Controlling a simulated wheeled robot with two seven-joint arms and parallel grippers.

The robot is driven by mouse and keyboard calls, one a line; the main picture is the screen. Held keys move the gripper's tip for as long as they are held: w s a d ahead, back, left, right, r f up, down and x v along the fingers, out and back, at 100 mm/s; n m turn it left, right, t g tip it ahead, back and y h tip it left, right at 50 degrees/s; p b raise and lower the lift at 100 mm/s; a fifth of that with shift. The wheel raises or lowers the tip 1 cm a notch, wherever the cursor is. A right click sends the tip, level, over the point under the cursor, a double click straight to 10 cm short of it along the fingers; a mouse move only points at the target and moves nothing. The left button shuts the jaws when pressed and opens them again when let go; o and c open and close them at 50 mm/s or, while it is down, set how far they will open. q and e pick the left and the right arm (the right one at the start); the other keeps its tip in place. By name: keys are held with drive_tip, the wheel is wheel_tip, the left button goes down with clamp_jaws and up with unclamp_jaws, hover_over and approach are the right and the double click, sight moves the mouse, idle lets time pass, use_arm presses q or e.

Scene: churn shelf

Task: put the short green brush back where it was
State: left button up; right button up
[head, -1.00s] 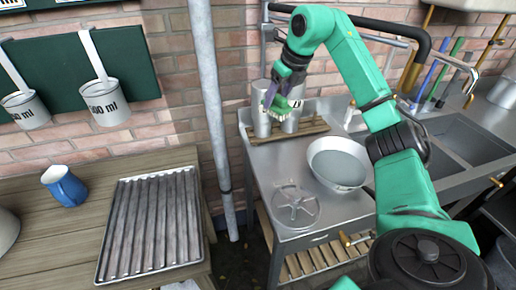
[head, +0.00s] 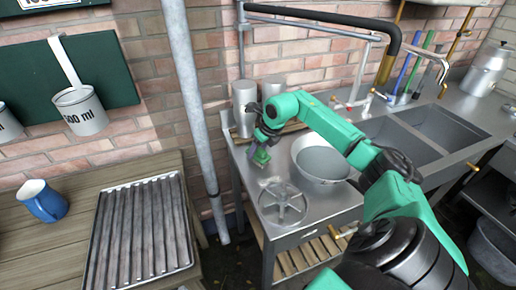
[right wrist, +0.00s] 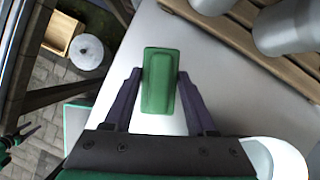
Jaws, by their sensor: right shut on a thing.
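My right gripper (head: 262,150) is shut on the short green brush (head: 261,156). In the head view it is low over the left end of the steel counter (head: 330,215), between the wooden rack and the spoked disc. In the right wrist view the brush's green back (right wrist: 158,80) sits between the two dark fingers (right wrist: 160,92), with the pale counter behind it. Its bristles are hidden there. I cannot tell whether the brush touches the counter. My left gripper is not in view.
A spoked metal disc (head: 283,205) lies in front of the brush, and a round metal basin (head: 320,165) stands to its right. Metal cups (head: 244,105) stand on a wooden rack (right wrist: 255,40) behind. A grey pipe (head: 192,100) rises left of the counter.

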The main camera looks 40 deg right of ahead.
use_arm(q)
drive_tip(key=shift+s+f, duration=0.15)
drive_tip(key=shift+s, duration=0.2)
use_arm(e)
drive_tip(key=o, duration=1.3)
drive_tip(key=shift+r, duration=0.15)
use_arm(q)
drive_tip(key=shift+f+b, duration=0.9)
drive_tip(key=shift+b, duration=0.05)
use_arm(e)
drive_tip(key=v, duration=1.1)
drive_tip(key=shift+s+r, duration=0.15)
drive_tip(key=shift+r, duration=0.25)
